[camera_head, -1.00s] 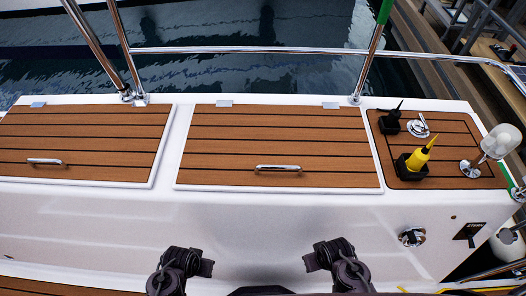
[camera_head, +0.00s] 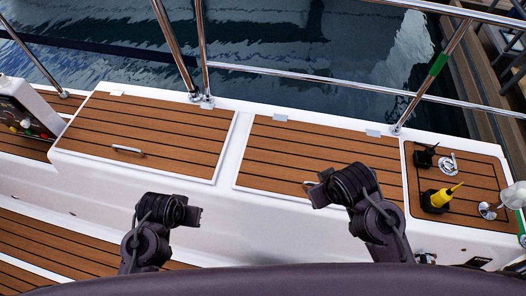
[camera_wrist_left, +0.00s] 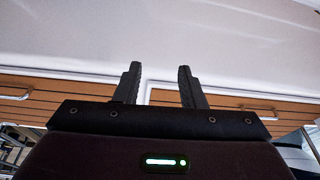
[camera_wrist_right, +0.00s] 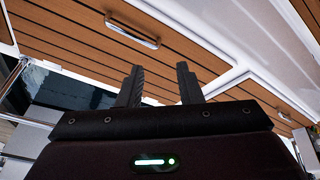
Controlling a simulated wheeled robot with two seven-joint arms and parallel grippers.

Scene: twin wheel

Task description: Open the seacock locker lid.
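Two shut, teak-planked locker lids lie side by side on the white bench, a left lid (camera_head: 150,125) and a right lid (camera_head: 300,150); which one is the seacock locker is not marked. The left lid's metal bar handle (camera_head: 127,149) is clear, while the right lid's handle is mostly hidden behind my right arm. My left gripper (camera_wrist_left: 160,70) is open and empty, facing the white bench side. My right gripper (camera_wrist_right: 159,68) is open and empty, with a planked lid and a bar handle (camera_wrist_right: 133,33) beyond its fingers, not touching. The fingers are not clear in the head view.
Steel rails (camera_head: 330,82) run behind the lids, with water beyond. A box of controls (camera_head: 25,118) stands at far left.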

